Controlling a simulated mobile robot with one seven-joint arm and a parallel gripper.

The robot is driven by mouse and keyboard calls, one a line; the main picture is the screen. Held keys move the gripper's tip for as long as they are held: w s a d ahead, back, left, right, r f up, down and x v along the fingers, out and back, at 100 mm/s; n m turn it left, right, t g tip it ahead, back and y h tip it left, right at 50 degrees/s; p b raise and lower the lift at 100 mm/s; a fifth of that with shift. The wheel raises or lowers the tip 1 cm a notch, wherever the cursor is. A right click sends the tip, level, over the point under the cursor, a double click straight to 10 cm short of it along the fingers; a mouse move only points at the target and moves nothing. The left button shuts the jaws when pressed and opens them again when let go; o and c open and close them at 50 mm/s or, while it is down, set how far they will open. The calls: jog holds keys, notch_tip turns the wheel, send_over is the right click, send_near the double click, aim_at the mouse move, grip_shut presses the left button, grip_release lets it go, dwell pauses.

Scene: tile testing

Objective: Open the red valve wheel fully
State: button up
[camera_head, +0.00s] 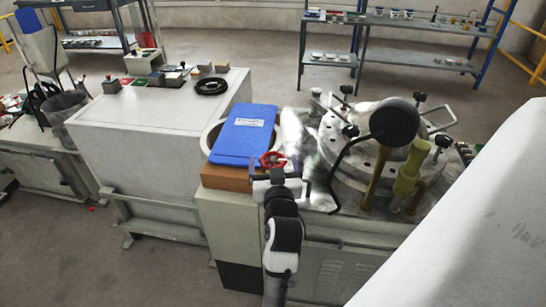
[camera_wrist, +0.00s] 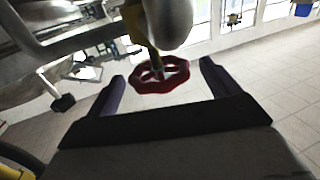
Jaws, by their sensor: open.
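The red valve wheel (camera_head: 272,160) is small and spoked, and sits near the front edge of the machine bench, just in front of a blue folder. It also shows in the wrist view (camera_wrist: 160,75), ahead of my gripper and roughly centred between the fingers, on a thin stem. My gripper (camera_wrist: 163,78) is open, with its two dark fingers apart on either side of the wheel. In the head view my gripper (camera_head: 268,176) is right at the wheel. I cannot tell whether the fingers touch the rim.
A round metal machine (camera_head: 350,140) with clamps, a black curved handle and yellow-handled tools stands close on the right. A white cabinet (camera_head: 160,125) is at the left.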

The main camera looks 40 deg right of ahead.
jog(key=shift+x, duration=0.95)
jog(key=c, duration=1)
jog(key=shift+f+b, duration=0.2)
jog(key=shift+b, duration=0.4)
jog(key=shift+f+n+t+y+b, duration=0.1)
jog(key=shift+n+t+y+b, duration=0.5)
jog(key=shift+n+y+b, duration=0.4)
jog(key=shift+n+t+y+b, duration=0.5)
jog(key=shift+n+y+b, duration=0.1)
jog(key=shift+y, duration=0.6)
jog(key=shift+r, duration=0.25)
jog(key=o, duration=1)
